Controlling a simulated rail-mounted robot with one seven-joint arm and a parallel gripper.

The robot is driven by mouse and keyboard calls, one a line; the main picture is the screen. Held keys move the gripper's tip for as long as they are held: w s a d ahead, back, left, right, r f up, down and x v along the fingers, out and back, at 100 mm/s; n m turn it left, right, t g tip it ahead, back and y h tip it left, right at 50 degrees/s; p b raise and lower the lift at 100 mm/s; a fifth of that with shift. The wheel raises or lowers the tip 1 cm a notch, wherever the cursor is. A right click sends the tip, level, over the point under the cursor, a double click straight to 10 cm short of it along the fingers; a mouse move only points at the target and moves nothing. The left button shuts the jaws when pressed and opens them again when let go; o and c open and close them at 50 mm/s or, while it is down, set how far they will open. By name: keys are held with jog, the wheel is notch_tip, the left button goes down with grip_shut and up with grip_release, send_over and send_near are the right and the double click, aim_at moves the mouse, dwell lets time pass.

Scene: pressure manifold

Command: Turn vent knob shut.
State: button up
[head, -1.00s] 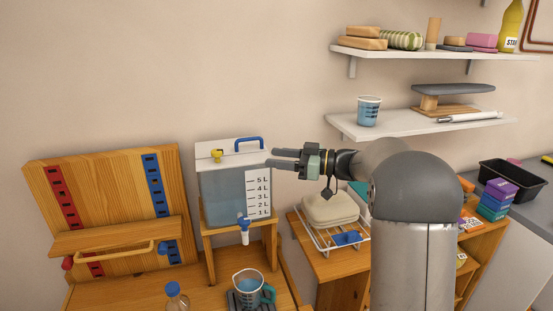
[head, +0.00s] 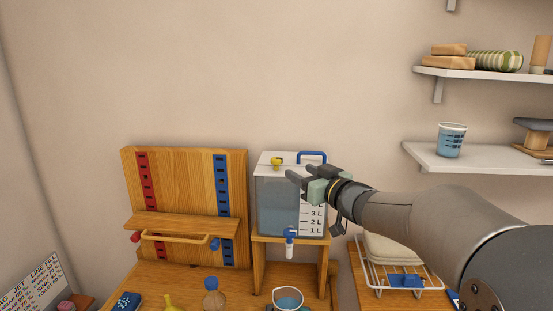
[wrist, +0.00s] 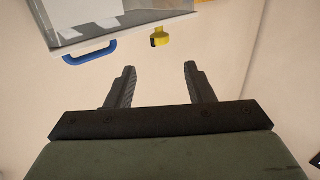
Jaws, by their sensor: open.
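The yellow vent knob (head: 277,162) stands on the white top of the water tank (head: 276,207), left of the tank's blue handle. It also shows in the wrist view as a yellow knob (wrist: 160,37), beyond my fingertips. My gripper (head: 297,174) is in front of the tank in the head view, just right of and a little below the knob. In the wrist view my gripper (wrist: 159,68) is open and empty, with the knob roughly in line with the gap. The fingers appear apart from the knob. Part of the tank's front and scale is hidden by my gripper.
The blue handle (head: 311,156) sits beside the knob on the lid. A blue-white tap (head: 290,240) hangs at the tank's front. A wooden rack (head: 187,180) stands to the left. A shelf with a measuring cup (head: 452,140) is to the right. The wall above is clear.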

aim_at(279, 160)
jog(key=p+x, duration=0.2)
jog(key=x, duration=1)
jog(key=shift+a, duration=0.1)
